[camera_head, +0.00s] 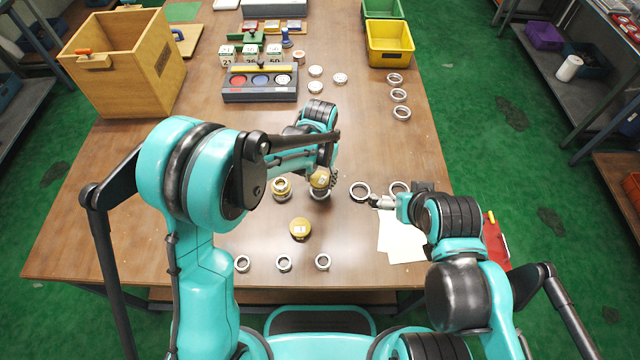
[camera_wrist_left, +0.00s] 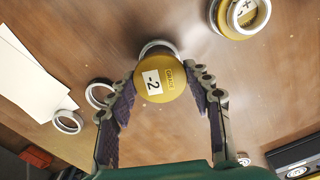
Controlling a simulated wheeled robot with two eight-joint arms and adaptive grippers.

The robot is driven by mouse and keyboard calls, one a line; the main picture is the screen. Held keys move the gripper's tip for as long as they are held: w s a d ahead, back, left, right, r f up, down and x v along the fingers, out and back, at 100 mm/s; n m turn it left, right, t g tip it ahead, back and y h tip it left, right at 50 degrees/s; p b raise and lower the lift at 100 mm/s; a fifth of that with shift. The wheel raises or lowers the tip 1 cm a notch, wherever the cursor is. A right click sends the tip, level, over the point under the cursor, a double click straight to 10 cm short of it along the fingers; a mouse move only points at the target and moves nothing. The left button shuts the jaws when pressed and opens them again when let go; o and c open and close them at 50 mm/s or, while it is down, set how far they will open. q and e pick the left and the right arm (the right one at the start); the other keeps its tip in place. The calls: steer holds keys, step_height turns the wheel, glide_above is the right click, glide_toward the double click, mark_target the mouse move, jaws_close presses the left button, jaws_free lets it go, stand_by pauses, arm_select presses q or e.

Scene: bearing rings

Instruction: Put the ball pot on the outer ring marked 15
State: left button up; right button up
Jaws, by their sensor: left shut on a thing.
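My left gripper (camera_head: 322,184) is shut on a ball pot (camera_head: 320,177) with a yellow lid. In the left wrist view the pot (camera_wrist_left: 161,84) sits between the two fingers, and its label reads "-2". A metal ring (camera_wrist_left: 157,46) shows partly behind the pot; I cannot tell whether they touch. Two rings, a nearer one (camera_head: 360,190) and one beside it (camera_head: 399,187), lie to the right. No ring number is readable. My right gripper (camera_head: 370,202) is by the nearer ring, its fingers too small to judge.
Another yellow-lidded pot (camera_head: 300,228) stands in front, and one (camera_head: 281,185) sits left of my left gripper. Several small rings (camera_head: 283,263) line the front edge. White paper (camera_head: 402,240) lies under my right arm. A dark box (camera_head: 260,84) and a wooden crate (camera_head: 125,65) stand behind.

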mark_target(320, 179)
arm_select(q)
steer(key=shift+f+b, duration=0.45)
steer(key=shift+f, duration=1.1)
steer(key=shift+f, duration=0.1)
steer(key=o, duration=1.2)
steer(key=shift+f, duration=0.1)
steer(key=shift+o, duration=0.2)
